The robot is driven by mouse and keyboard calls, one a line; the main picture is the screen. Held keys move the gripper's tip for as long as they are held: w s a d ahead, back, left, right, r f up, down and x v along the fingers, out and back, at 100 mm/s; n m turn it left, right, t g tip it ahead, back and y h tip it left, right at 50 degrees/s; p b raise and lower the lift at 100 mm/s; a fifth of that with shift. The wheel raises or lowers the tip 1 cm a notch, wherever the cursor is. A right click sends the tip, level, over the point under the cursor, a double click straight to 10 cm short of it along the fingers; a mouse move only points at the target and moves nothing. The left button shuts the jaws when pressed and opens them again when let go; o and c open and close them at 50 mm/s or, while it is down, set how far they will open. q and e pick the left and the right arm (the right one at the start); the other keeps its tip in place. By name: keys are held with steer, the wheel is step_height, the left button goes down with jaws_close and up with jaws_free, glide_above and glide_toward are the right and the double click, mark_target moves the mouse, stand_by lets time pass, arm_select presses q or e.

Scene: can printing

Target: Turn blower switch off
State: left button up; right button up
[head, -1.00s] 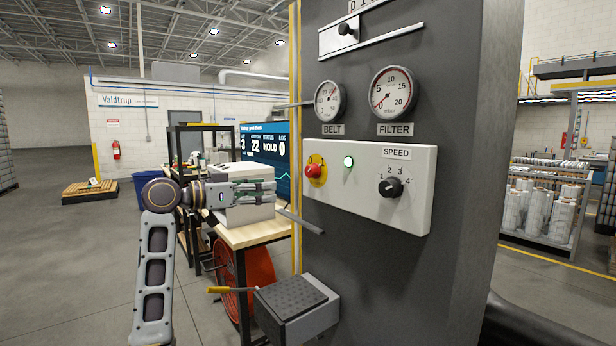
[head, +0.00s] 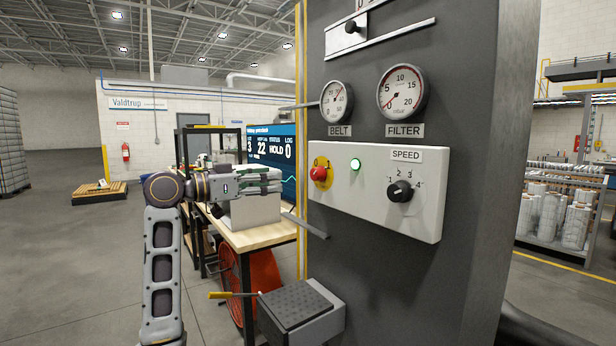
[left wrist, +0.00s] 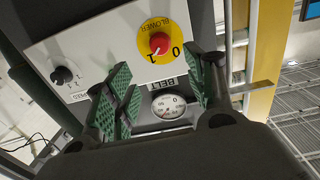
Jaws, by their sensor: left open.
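The blower switch (head: 319,173) is a red knob on a yellow disc, at the left end of a white control panel (head: 374,200) on a dark grey machine column. In the left wrist view the knob (left wrist: 159,43) shows closer, its yellow plate marked BLOWER with 0 and 1; its white mark points toward the 1. My left gripper (head: 270,181) is left of the panel in the head view, pointing right, open and empty, apart from the switch. In the left wrist view its green-padded fingers (left wrist: 162,92) are spread below the knob. My right gripper is not in view.
The panel also has a lit green lamp (head: 355,165) and a black speed knob (head: 399,191). The belt gauge (head: 336,102) and filter gauge (head: 402,93) sit above. A grey box with a lever (head: 300,308) juts out below. A wooden table (head: 258,236) stands behind my left arm.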

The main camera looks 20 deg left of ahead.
mark_target(313, 175)
arm_select(q)
steer(key=p+x, duration=0.1)
steer(key=x, duration=0.9)
steer(key=shift+w+d, duration=0.25)
steer(key=shift+x, duration=0.85)
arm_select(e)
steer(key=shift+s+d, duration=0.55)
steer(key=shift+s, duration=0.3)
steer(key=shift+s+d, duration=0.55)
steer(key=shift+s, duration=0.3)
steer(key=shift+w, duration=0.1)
arm_select(q)
steer(key=c, duration=1)
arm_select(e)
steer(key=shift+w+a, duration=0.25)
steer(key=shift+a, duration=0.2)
